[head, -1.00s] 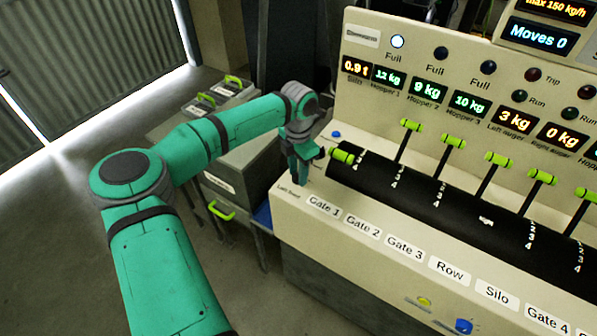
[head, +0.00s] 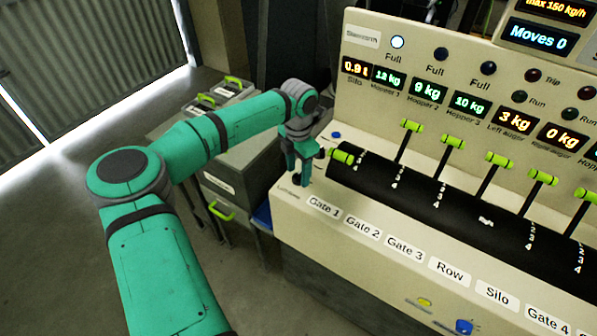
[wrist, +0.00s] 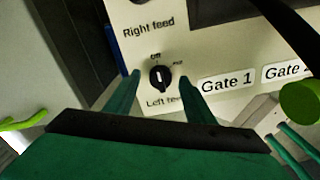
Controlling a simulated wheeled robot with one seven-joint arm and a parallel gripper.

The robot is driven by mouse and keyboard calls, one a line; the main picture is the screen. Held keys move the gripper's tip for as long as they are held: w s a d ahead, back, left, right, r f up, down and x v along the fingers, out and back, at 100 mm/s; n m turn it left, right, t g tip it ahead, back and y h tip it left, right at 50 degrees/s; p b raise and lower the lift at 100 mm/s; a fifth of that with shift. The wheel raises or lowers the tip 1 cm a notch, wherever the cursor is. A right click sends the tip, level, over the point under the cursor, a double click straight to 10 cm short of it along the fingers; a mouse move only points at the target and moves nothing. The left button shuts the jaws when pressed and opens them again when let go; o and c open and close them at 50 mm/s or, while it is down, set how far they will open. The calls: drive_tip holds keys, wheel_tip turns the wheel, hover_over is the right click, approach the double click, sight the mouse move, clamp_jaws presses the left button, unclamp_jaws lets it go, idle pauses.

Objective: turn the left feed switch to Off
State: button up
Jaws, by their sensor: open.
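The left feed switch (wrist: 160,78) is a small round black knob with a white mark, on the cream panel in the wrist view. "Off" is printed above it, a second, blurred label is at its upper right, and "Left feed" is below, partly covered. The white mark looks roughly upright; its exact setting is hard to tell. My gripper (wrist: 160,73) is open, one green finger on each side of the knob; I cannot tell whether they touch it. In the head view my gripper (head: 301,181) points down at the panel's left end and hides the knob.
Another dark knob (wrist: 140,1) shows above the "Right feed" label at the wrist view's top edge. A green-handled lever (head: 342,157) stands just right of my gripper, with a row of levers beyond. Grey drawers (head: 225,180) stand left of the console (head: 335,222).

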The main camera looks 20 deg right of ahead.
sight(298, 174)
wheel_tip(298, 174, up, 10)
idle(0.4)
idle(0.4)
